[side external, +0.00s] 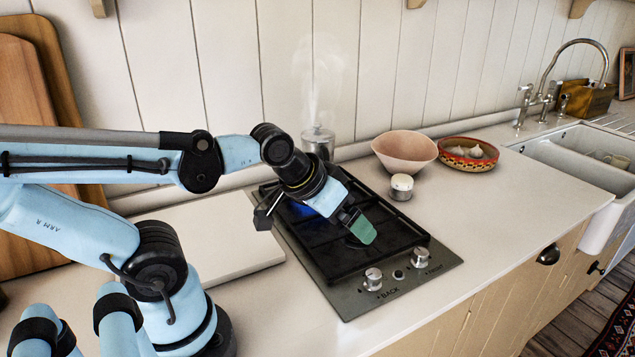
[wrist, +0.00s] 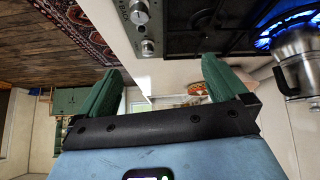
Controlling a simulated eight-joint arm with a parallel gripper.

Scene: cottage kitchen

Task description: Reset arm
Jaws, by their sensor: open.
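My gripper (side external: 357,226) hangs over the middle of the black hob (side external: 402,240) in the side view, with nothing in it. Its green fingers overlap in that view. In the wrist view both green fingers of my gripper (wrist: 160,80) stand wide apart with nothing between them. My arm reaches across from the left, above the counter. I cannot tell the exact height of the fingertips over the hob grate.
A steaming metal pot (side external: 318,143) stands at the back of the hob; the wrist view shows a metal pot (wrist: 300,62) by a blue flame (wrist: 292,25). A white lidded jar (side external: 401,187), a pink bowl (side external: 404,152) and a patterned dish (side external: 468,153) stand right of it. A white board (side external: 210,237) lies left.

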